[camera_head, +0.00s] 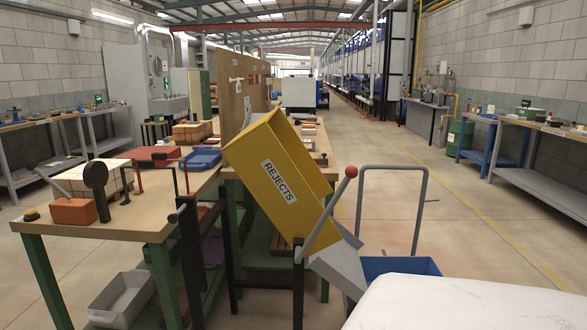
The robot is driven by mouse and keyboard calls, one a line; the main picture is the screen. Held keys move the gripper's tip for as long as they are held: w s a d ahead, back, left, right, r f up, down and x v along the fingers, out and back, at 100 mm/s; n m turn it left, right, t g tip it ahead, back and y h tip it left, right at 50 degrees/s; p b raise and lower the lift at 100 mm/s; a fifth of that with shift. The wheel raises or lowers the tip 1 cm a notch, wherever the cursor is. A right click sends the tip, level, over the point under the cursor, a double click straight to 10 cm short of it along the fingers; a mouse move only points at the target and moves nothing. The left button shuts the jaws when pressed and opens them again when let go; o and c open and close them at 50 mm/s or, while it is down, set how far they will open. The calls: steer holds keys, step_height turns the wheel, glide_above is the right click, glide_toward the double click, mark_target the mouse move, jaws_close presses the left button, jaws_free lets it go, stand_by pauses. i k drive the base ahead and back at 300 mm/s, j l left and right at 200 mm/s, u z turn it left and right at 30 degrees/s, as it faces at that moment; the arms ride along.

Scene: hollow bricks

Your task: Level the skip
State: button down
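The yellow skip (268,172), labelled REJECTS, hangs tilted in a dark stand (298,285) at the middle of the view. Its upper end leans up and left, and its lower end points down and right. A grey lever (325,217) with a red ball knob (351,171) slants across its right side, the knob at the upper end. A grey chute (340,268) sits below the skip's lower end, above a blue container (400,266). The inside of the skip is mostly hidden. My gripper is not in view.
A wooden workbench (60,222) with green legs stands at the left, bearing a red-brown brick (74,211) and other items. A grey tub (122,298) lies beneath it. A grey tube frame (420,212) stands right of the skip. The floor aisle (480,215) at the right is clear.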

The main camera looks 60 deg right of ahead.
mark_target(269, 157)
steer(key=z, duration=1.65)
